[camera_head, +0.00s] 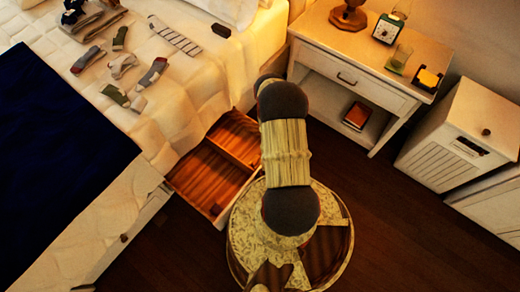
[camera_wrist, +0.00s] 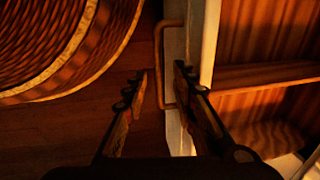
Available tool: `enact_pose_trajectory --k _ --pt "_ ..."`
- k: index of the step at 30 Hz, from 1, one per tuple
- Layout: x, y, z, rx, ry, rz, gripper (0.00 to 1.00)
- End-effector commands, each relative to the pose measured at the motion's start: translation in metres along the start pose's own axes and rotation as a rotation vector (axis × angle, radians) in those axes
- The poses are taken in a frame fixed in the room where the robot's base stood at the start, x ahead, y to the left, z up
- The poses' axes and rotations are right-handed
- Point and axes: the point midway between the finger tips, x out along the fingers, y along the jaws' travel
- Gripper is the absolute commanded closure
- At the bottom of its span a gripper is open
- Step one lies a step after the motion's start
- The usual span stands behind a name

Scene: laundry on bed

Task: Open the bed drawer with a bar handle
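The bed drawer (camera_head: 238,178) is pulled out from the side of the bed, and its divided wooden inside shows in the head view. In the wrist view its pale front (camera_wrist: 205,45) runs up the middle, with the wooden inside at the right. A bar handle (camera_wrist: 159,60) is on this front. My gripper (camera_wrist: 162,72) is open, with one finger left of the bar and the other to its right, overlapping the drawer front. Both fingers look apart from the bar; exact contact is unclear. The fingers are hidden in the head view behind my arm.
A second bed drawer (camera_head: 140,230) with a round knob is shut at the lower left. A white nightstand (camera_head: 325,45) with its own shut drawer stands at the back right. A white cabinet (camera_head: 450,140) is further right. Socks (camera_head: 122,65) lie on the bed (camera_head: 175,75).

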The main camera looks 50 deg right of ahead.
Motion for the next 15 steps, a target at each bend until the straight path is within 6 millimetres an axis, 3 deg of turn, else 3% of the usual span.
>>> enact_pose_trajectory --k 9,15 --pt "-0.053 0.0 0.0 0.001 0.0 0.0 0.73" --pt "-0.076 0.0 0.0 0.001 0.0 0.0 0.73"
